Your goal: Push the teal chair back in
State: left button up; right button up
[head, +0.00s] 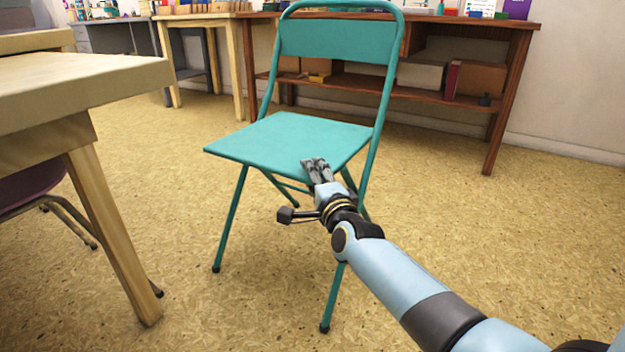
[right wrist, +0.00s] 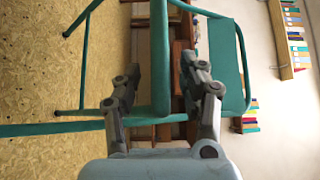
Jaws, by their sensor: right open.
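The teal folding chair (head: 305,138) stands upright on the floor in the middle of the head view, apart from the wooden table at left. Its backrest (head: 337,41) is at the far side. My right gripper (head: 315,165) is at the near right edge of the seat. In the right wrist view the fingers of my right gripper (right wrist: 160,72) are spread. The teal seat (right wrist: 159,45) shows edge-on between them, and the backrest (right wrist: 226,60) is to the right. I cannot tell whether the fingers touch the seat. My left gripper is out of view.
A pale wooden table (head: 80,80) stands at left, with a purple chair (head: 30,190) partly under it. A brown shelf unit (head: 440,95) with boxes stands behind the teal chair. The floor (head: 185,180) between the table and the teal chair is clear.

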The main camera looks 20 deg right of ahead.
jog(key=shift+w, duration=0.3)
jog(key=shift+c, duration=0.2)
grip_shut()
